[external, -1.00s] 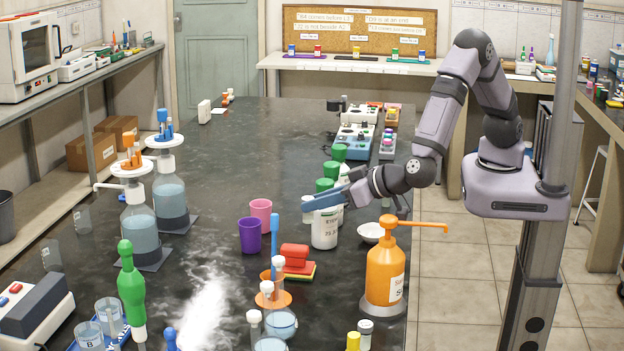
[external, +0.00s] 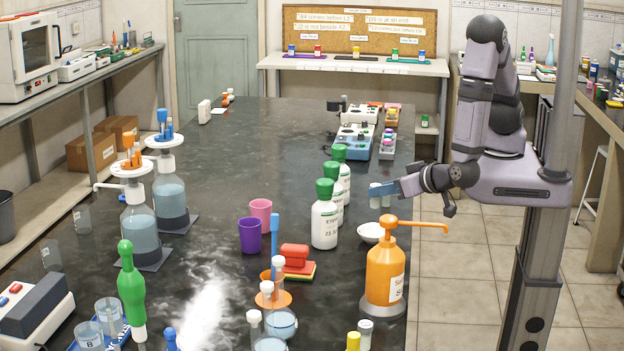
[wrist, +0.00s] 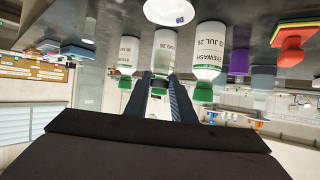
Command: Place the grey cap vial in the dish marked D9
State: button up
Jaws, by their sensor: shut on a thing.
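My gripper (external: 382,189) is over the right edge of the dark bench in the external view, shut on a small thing. Small pale vial-like shapes (external: 375,197) show at its fingertips; their cap colour is unclear, and I cannot tell which one is held. A small white dish (external: 370,232) is on the bench below and in front of my gripper.
White eyewash bottles (external: 324,222) with green caps stand left of my gripper. An orange pump bottle (external: 384,275) stands in front of the dish. A grey-white-capped vial (external: 366,330) and a yellow-capped one (external: 353,342) stand in the foreground.

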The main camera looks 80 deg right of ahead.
aim_at(379, 208)
jog(key=shift+f, duration=2.35)
jog(key=shift+f+p, duration=0.5)
jog(key=shift+f, duration=1.55)
jog(key=shift+f, duration=0.1)
jog(key=o, duration=1)
jog(key=shift+b+v, duration=1.6)
jog(key=shift+v, duration=4.45)
